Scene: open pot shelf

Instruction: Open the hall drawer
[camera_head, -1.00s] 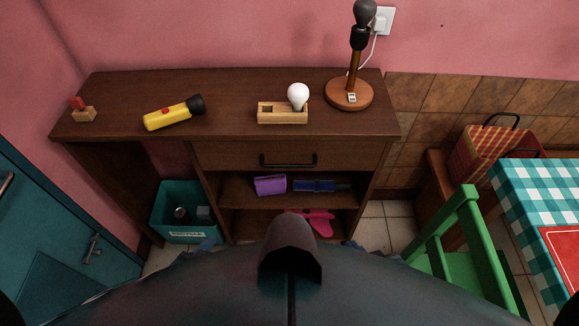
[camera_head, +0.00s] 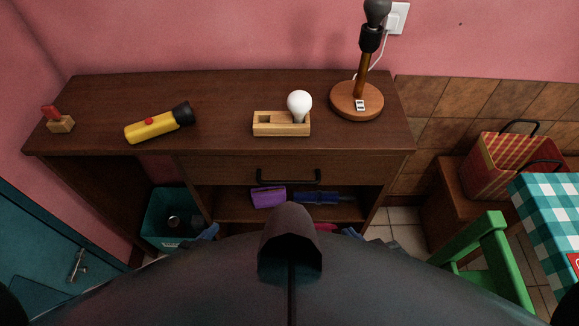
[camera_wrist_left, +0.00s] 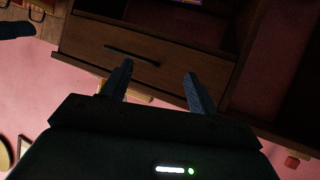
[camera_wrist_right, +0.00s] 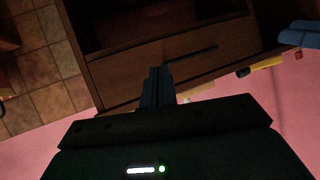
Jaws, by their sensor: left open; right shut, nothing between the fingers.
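The hall drawer (camera_head: 220,170) is a dark brown wooden front below the desk top and looks shut. Its black bar handle (camera_head: 288,182) runs across the middle. In the left wrist view the drawer (camera_wrist_left: 180,72) and handle (camera_wrist_left: 132,56) lie beyond my open left gripper (camera_wrist_left: 159,68), which is empty. In the right wrist view my right gripper (camera_wrist_right: 158,70) is shut and empty, in front of the drawer (camera_wrist_right: 130,71), with the handle (camera_wrist_right: 190,54) beyond. Neither gripper visibly touches the handle.
On the desk top stand a lamp (camera_head: 357,100), a bulb (camera_head: 300,103) in a wooden holder (camera_head: 282,129), a yellow torch (camera_head: 150,126) and a red-topped block (camera_head: 60,124). A shelf below holds a purple item (camera_head: 268,196). A green chair (camera_head: 490,250) stands right.

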